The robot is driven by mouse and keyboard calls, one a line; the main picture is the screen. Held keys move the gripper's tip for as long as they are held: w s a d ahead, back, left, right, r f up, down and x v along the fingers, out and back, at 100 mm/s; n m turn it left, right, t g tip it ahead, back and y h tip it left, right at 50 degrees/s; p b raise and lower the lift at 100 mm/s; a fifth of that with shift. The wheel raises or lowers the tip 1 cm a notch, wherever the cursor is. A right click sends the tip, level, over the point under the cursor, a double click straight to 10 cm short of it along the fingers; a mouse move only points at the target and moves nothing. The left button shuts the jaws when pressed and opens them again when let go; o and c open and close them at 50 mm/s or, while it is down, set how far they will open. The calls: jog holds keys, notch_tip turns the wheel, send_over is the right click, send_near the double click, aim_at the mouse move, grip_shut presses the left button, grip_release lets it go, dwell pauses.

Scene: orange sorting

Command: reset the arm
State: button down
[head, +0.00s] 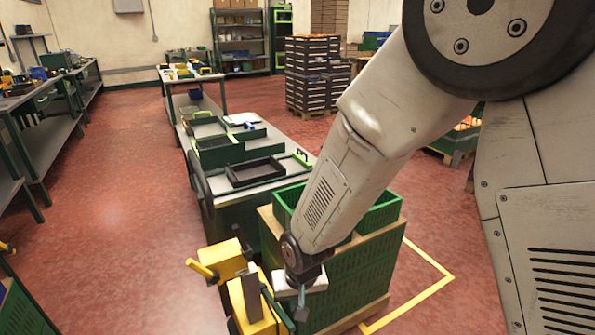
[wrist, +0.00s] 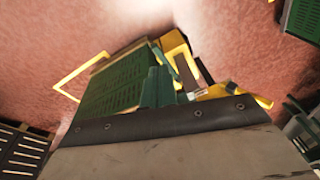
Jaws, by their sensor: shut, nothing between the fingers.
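My arm reaches down from the upper right of the head view, in front of the green crates. My gripper (head: 301,304) is at its lower end, low in the middle of the head view. It is shut and empty, beside the yellow equipment (head: 252,296) and in front of the green crate stack (head: 350,285). I cannot tell whether it touches either. In the wrist view a pale arm link of mine fills the bottom, and the fingers do not show. The green crate stack (wrist: 112,88) and yellow equipment (wrist: 172,42) show beyond it there.
A long bench (head: 290,187) holds a dark tray (head: 255,172) and green bins. Dark stacked crates (head: 307,76) stand behind. A green crate with oranges (head: 467,124) is at right, partly behind my arm. Workbenches (head: 62,95) line the left, with clear red floor (head: 130,180) between.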

jog(key=s+d+r+m, duration=0.1)
jog(key=s+d+r, duration=0.5)
jog(key=d+r, duration=0.3)
jog(key=s+d+r, duration=0.7)
jog(key=d+r, duration=0.2)
jog(key=s+d+r+m+h, duration=0.1)
jog(key=s+d+r, duration=0.5)
jog(key=d+r, duration=0.3)
jog(key=shift+s+r+m, duration=0.2)
jog(key=shift+r+m, duration=0.1)
jog(key=shift+r, duration=0.3)
jog(key=shift+d, duration=0.15)
